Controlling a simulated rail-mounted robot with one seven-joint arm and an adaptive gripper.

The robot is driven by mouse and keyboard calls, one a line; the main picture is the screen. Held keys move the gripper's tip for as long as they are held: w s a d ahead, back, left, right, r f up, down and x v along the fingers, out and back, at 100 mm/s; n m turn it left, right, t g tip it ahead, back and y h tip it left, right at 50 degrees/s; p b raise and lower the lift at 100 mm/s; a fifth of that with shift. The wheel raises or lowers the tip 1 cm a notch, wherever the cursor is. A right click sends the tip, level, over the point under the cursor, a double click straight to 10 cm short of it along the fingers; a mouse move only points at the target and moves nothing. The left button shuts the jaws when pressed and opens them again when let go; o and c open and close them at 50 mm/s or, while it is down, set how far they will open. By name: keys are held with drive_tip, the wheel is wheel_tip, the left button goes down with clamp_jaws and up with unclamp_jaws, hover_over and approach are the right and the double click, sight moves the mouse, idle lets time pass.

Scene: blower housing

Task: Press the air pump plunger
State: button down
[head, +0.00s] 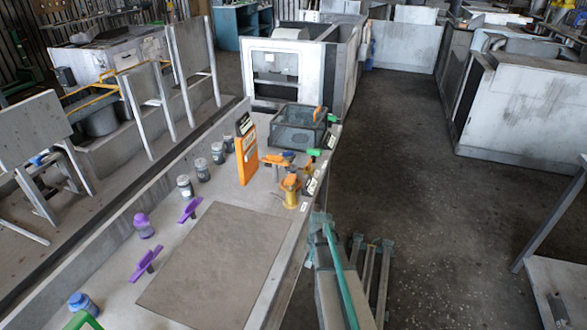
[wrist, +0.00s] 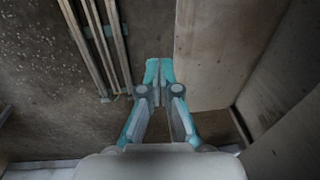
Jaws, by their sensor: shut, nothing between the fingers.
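A yellow-orange upright device (head: 291,190) with a dark top stands near the right edge of the long workbench in the head view; it looks like the air pump. Its plunger is too small to make out clearly. My gripper (wrist: 159,72) shows in the wrist view with teal fingers. Its fingertips are together and hold nothing. Below it are the floor and the side of a pale panel, and no pump is in that view.
The workbench carries a brown mat (head: 215,262), an orange box (head: 246,158), a dark mesh bin (head: 298,130), several jars (head: 185,186) and purple tools (head: 189,209). Long slats (head: 375,265) lie beside the bench, also in the wrist view (wrist: 98,45). The floor (head: 430,190) at right is open.

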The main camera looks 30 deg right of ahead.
drive_tip(key=w+d+r+m+t+p, duration=0.1)
drive_tip(key=w+d+r, duration=0.3)
drive_tip(key=r, duration=0.2)
drive_tip(key=w+d+r+m, duration=0.1)
drive_tip(key=w+d+r, duration=0.2)
drive_tip(key=d+r, duration=0.25)
wheel_tip(320, 180, up, 34)
drive_tip(key=n+g+p, duration=0.2)
hover_over(291, 178)
drive_tip(key=shift+r, duration=0.1)
wheel_tip(291, 178, down, 14)
drive_tip(key=p, duration=0.4)
drive_tip(key=shift+r, duration=0.1)
drive_tip(key=shift+f, duration=0.2)
